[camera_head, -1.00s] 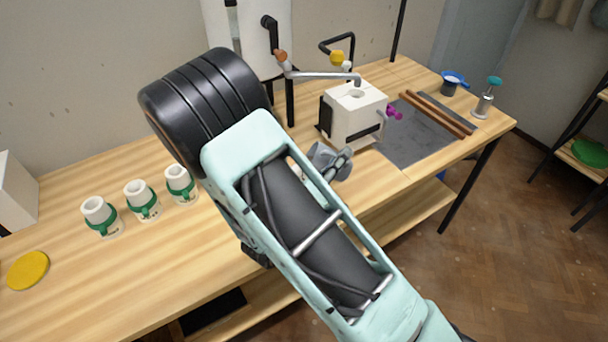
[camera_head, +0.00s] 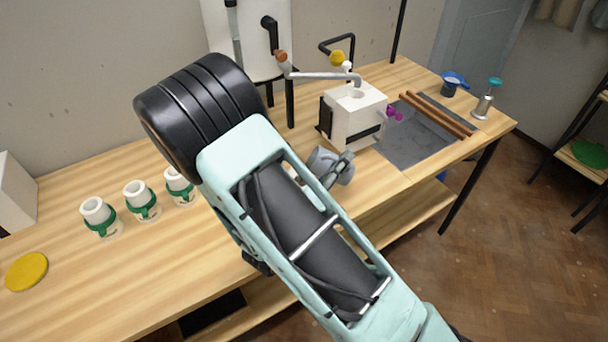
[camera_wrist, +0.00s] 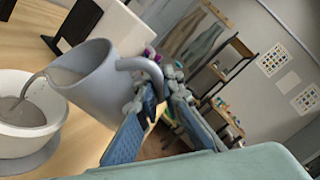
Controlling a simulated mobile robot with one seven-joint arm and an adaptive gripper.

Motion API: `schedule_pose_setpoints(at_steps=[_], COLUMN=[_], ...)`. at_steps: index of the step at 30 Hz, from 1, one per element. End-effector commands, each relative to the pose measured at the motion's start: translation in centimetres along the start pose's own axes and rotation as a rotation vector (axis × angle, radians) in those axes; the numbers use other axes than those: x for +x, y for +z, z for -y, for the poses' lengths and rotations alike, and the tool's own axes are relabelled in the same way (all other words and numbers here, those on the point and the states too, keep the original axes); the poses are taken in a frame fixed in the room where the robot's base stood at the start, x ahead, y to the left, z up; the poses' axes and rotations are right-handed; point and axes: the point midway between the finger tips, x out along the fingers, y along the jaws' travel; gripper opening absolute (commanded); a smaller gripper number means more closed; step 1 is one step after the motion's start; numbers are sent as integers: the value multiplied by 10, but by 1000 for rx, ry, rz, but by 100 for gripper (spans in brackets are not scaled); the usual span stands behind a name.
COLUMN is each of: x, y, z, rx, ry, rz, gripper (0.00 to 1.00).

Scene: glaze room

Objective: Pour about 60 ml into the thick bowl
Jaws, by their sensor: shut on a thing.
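A grey-blue jug (camera_wrist: 92,85) is tilted to the left in the wrist view. A thin grey stream runs from its lip down into a white, thick-walled bowl (camera_wrist: 40,118). Grey liquid lies in the bowl, which stands on a grey round base (camera_wrist: 38,160). My gripper (camera_wrist: 160,95) is shut on the jug's handle, with blue fingers on either side. In the head view the jug (camera_head: 322,160) and my gripper (camera_head: 340,172) show beside my arm. The bowl is hidden there behind my arm.
Several white cups with green bands, one of them here (camera_head: 141,198), stand left of my arm. A yellow disc (camera_head: 27,271) lies at the left. A white box with a magenta knob (camera_head: 352,115) stands behind the jug. A grey slab (camera_head: 405,140) lies to the right.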

Motion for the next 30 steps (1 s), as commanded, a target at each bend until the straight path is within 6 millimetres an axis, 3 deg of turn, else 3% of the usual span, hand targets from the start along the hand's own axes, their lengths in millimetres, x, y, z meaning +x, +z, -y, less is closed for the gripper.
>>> schedule_pose_setpoints(at_steps=[30], x=[-2], y=[2], z=[-2], rx=[-54], ry=[-25], rz=[20], gripper=[0])
